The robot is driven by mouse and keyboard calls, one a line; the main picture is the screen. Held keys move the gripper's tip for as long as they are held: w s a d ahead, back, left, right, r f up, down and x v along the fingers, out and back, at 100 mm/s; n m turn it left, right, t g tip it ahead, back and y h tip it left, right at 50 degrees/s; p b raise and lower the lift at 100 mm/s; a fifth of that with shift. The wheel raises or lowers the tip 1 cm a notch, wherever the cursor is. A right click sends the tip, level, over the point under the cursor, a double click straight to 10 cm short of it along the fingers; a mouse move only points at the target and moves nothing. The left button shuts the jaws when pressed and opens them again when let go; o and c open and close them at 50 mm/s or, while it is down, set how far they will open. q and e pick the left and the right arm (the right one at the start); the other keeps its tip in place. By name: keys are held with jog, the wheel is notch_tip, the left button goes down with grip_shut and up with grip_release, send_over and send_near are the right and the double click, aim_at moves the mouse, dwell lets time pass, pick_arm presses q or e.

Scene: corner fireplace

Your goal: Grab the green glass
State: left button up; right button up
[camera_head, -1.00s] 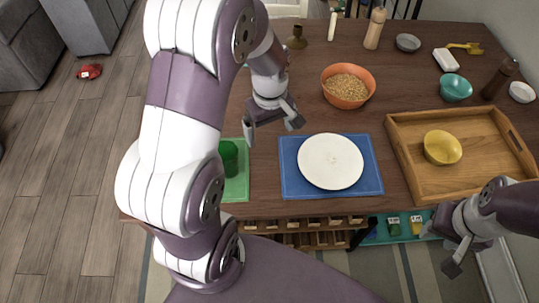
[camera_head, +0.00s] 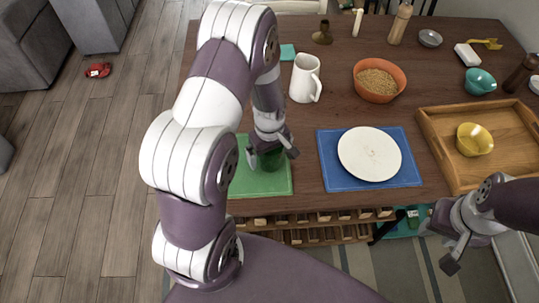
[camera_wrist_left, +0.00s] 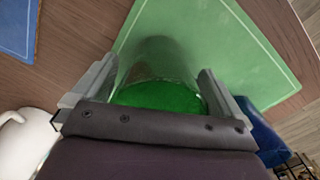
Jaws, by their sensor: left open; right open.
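The green glass (camera_head: 271,160) stands on a green mat (camera_head: 262,184) at the left of the table. My left gripper (camera_head: 272,153) is open, with its fingers on either side of the glass. In the left wrist view, the glass (camera_wrist_left: 158,85) sits between the two open fingers of the left gripper (camera_wrist_left: 146,88), with green showing at its base. I cannot tell whether either finger touches it. My right gripper (camera_head: 449,250) is open and empty at the lower right, in front of the table edge.
A white plate (camera_head: 369,154) lies on a blue mat (camera_head: 408,178) right of the glass. A white pitcher (camera_head: 304,78) and an orange bowl (camera_head: 380,97) of grain stand behind. A wooden tray (camera_head: 439,140) with a yellow bowl (camera_head: 474,139) is at the right.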

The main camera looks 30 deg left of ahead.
pick_arm(q)
jog(key=shift+d, duration=0.1)
jog(key=c, duration=1.2)
jog(key=shift+o, duration=0.2)
jog(key=shift+r, duration=0.1)
